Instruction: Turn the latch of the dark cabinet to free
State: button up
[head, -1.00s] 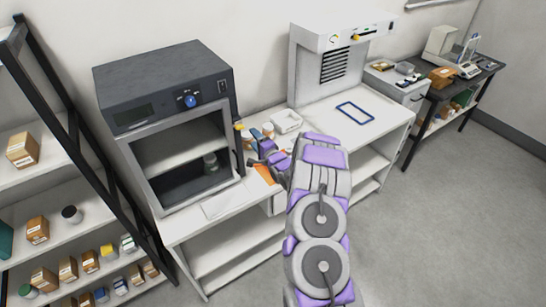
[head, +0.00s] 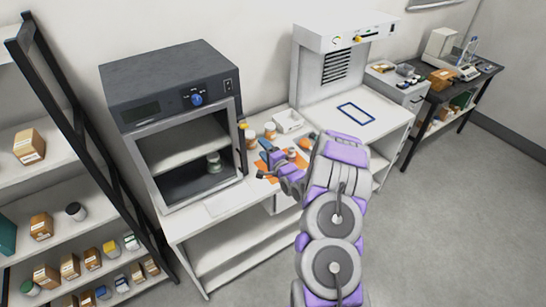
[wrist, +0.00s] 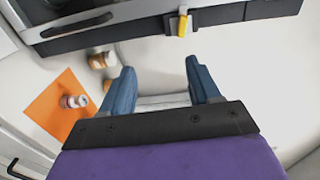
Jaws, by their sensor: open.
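The dark cabinet (head: 165,80) stands on the left of the white table, with a blue knob (head: 197,99) on its front. Its front looks open, and a small jar (head: 214,161) stands inside. In the wrist view a dark framed edge (wrist: 110,27) of the cabinet crosses the top. A yellow latch (wrist: 182,24) sits on it, pointing roughly down in the picture. My gripper (wrist: 160,66) is open and empty. Its blue fingers point towards the edge, below the latch and apart from it. In the head view my gripper (head: 266,160) is right of the cabinet.
Small jars, a white tray (head: 288,121) and an orange mat (wrist: 60,107) with a bottle (wrist: 73,101) lie near my gripper. A shelf rack (head: 75,130) stands left, a white hood (head: 340,60) right. Open floor (head: 450,220) lies at the right.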

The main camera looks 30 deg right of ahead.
jog(key=s+d+b, duration=0.1)
jog(key=s, duration=2.1)
jog(key=shift+d+r+b, duration=0.15)
jog(key=shift+d+b, duration=0.1)
jog(key=shift+b, duration=0.05)
dwell(0.3)
